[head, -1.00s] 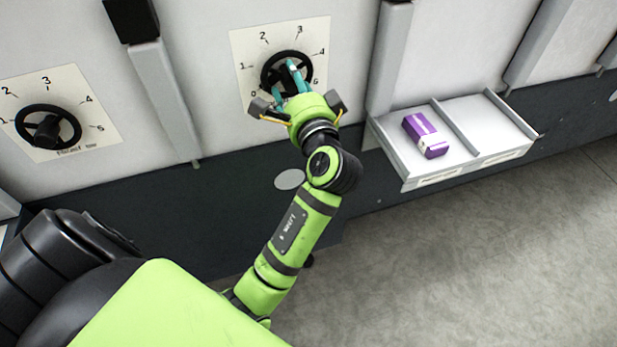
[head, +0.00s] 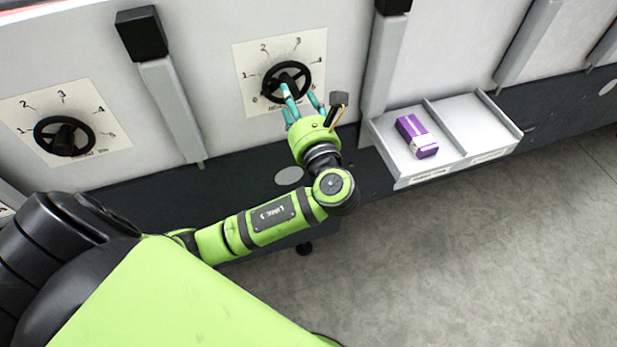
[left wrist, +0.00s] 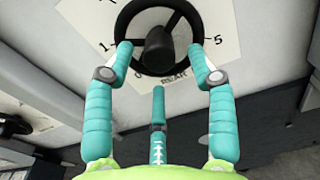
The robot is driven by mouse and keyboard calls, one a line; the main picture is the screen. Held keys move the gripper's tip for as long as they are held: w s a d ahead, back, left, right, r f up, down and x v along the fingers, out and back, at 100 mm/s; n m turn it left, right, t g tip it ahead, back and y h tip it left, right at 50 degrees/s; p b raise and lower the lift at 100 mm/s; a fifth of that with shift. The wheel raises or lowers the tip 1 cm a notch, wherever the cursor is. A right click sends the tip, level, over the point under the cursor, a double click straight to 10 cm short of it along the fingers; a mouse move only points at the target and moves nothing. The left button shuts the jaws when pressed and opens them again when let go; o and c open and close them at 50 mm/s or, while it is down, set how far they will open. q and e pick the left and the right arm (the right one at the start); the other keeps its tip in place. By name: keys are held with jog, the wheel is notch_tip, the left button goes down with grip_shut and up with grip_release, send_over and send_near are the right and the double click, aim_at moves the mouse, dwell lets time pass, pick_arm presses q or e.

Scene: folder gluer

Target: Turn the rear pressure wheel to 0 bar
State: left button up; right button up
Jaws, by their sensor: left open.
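The rear pressure wheel (head: 288,82) is a black spoked handwheel on a white dial plate on the machine wall. In the left wrist view the wheel (left wrist: 160,40) shows close up, with "REAR" printed below it and the marks 0, 1 and 5 visible. I cannot tell which mark the wheel points to. My left gripper (head: 300,100) has teal fingers and is open at the wheel's lower edge. In the left wrist view my left gripper's (left wrist: 160,60) two upper fingertips flank the hub, overlapping the rim; contact is unclear. The third finger is below. My right gripper is out of view.
A similar handwheel (head: 65,136) on its own dial is further left. A grey post with a black top (head: 142,33) stands out between the dials. To the right, a shallow tray (head: 470,125) holds a purple and white box (head: 416,136). Grey floor lies in front.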

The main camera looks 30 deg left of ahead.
pick_arm(q)
jog(key=s+d+f+b, duration=0.1)
jog(key=s+d, duration=0.2)
jog(key=d, duration=0.1)
notch_tip(320, 180, down, 39)
jog(key=n+g+h+b, duration=0.3)
jog(key=h+b, duration=0.4)
jog(key=shift+d+n+h, duration=0.35)
jog(key=shift+n+h, duration=0.05)
jog(key=shift+f, duration=0.1)
